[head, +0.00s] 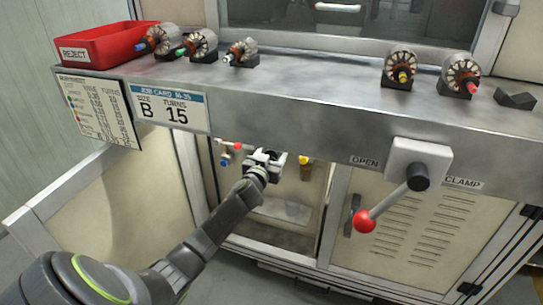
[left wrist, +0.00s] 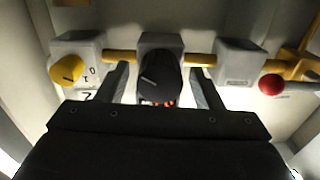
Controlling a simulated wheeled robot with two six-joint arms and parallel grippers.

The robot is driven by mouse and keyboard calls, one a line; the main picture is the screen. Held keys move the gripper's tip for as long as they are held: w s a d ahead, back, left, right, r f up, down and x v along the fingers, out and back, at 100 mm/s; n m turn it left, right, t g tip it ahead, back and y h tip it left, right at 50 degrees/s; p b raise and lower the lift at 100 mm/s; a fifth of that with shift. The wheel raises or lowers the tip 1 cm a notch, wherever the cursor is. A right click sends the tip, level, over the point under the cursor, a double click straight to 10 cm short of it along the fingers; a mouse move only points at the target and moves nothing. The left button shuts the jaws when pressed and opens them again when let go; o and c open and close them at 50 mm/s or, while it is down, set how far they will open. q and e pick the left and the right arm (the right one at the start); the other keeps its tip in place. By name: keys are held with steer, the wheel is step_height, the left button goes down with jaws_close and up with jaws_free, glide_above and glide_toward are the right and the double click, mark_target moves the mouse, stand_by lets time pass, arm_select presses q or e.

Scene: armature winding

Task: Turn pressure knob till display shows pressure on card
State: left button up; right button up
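The black pressure knob (left wrist: 160,78) with a pale pointer line sits on a grey block in the left wrist view. My left gripper (head: 268,158) reaches into the open bay under the bench. In the left wrist view its fingers stand on both sides of the knob, with a gap showing on each side, so it looks open around it. Red lit display digits (left wrist: 163,104) show just below the knob, mostly hidden by my gripper and unreadable. The reference chart (head: 97,108) has small print I cannot read. My right gripper is not in view.
A yellow pipe (left wrist: 120,57) runs behind. The clamp lever (head: 392,202), several armatures (head: 463,75) and a red reject bin (head: 100,44) are at the bench.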

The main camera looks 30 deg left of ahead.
arm_select(q)
steer(key=c, duration=0.9)
steer(key=shift+m, duration=0.3)
